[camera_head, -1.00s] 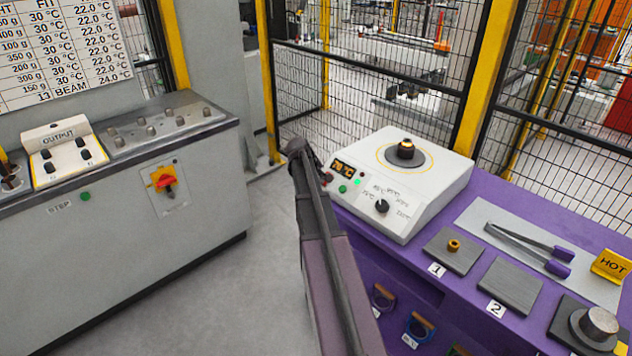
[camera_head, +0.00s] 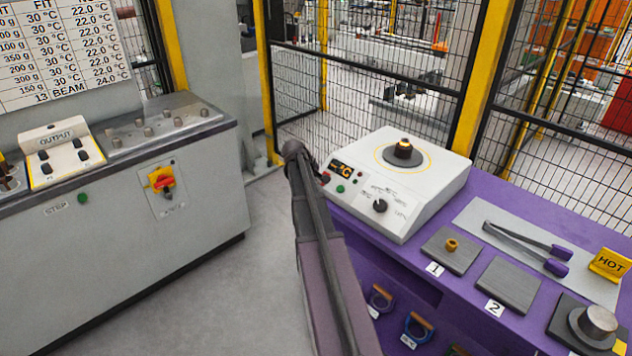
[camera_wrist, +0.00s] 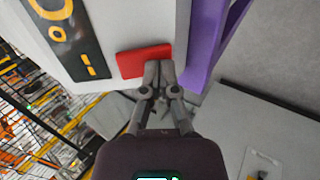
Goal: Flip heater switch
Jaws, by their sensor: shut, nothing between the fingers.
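The heater is a white sloped box (camera_head: 400,215) with an orange display (camera_head: 345,169), a black dial (camera_head: 380,206) and a dark round hub with an orange-lit top (camera_head: 404,153). Its red switch (camera_head: 325,178) is at the left front edge, partly behind my arm. In the wrist view the red switch (camera_wrist: 143,61) lies flat on the white face, beside the display (camera_wrist: 70,35). My gripper (camera_wrist: 157,70) is shut and empty, with its fingertips at the switch's right end. Contact cannot be told. My arm hides the gripper in the head view.
The heater stands on a purple bench (camera_head: 500,190) with tongs (camera_head: 525,248), numbered plates and a yellow HOT sign (camera_head: 608,265). A grey cabinet (camera_head: 110,210) stands left, across a clear floor gap. Mesh fencing (camera_head: 370,75) stands behind.

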